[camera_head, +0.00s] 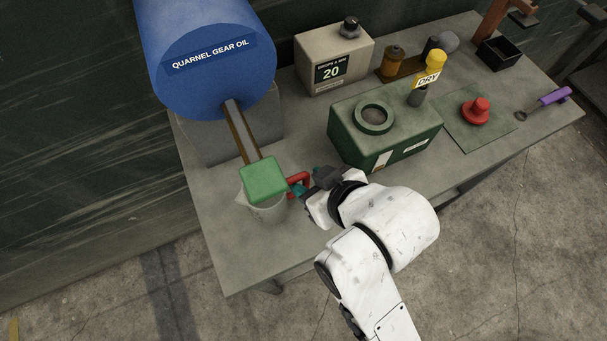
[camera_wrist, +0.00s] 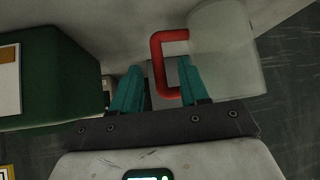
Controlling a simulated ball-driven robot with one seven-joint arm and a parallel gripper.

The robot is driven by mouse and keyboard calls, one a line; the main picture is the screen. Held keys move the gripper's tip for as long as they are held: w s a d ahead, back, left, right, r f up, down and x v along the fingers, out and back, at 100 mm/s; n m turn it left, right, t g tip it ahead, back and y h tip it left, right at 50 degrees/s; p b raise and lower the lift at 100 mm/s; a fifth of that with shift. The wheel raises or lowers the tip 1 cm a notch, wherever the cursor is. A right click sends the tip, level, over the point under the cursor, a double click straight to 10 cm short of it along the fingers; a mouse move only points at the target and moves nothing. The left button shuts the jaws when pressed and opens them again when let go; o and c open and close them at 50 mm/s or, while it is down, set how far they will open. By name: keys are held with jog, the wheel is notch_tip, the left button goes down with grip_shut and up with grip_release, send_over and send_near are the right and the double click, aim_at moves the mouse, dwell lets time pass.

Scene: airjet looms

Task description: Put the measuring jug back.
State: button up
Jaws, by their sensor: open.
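The measuring jug (camera_head: 266,209) is a pale translucent vessel with a red handle (camera_head: 299,179). It is upright on the bench, below the green block (camera_head: 264,179) at the end of the blue drum's spout, which hides part of its top. In the wrist view the jug (camera_wrist: 228,50) is at upper right, its red handle (camera_wrist: 157,62) pointing left. My gripper (camera_head: 295,189) is at the jug's handle side, its teal fingers apart. In the wrist view the handle's upright bar appears between the fingertips of my gripper (camera_wrist: 160,72); I cannot tell whether they touch it.
A blue oil drum (camera_head: 207,60) sits on a grey block behind the jug. A green box with a round opening (camera_head: 385,130) is close to my gripper's right. A "20" box (camera_head: 333,60), red knob (camera_head: 475,111), purple-handled tool (camera_head: 545,101) and black tray (camera_head: 499,54) are farther off.

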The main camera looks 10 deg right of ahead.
jog(key=p+v, duration=0.5)
jog(key=v, duration=0.3)
jog(key=s+d+f+m+g+h, duration=0.2)
jog(key=s+d+f+m+g, duration=0.1)
jog(key=s+d+f, duration=0.2)
jog(key=s+d+f+m+g+h, duration=0.2)
jog(key=s+d+f, duration=0.4)
jog(key=d, duration=0.8)
notch_tip(320, 180, down, 3)
jog(key=shift+s+r+m+g+h, duration=0.1)
jog(key=shift+s+m+g+h, duration=0.3)
jog(key=shift+g, duration=0.6)
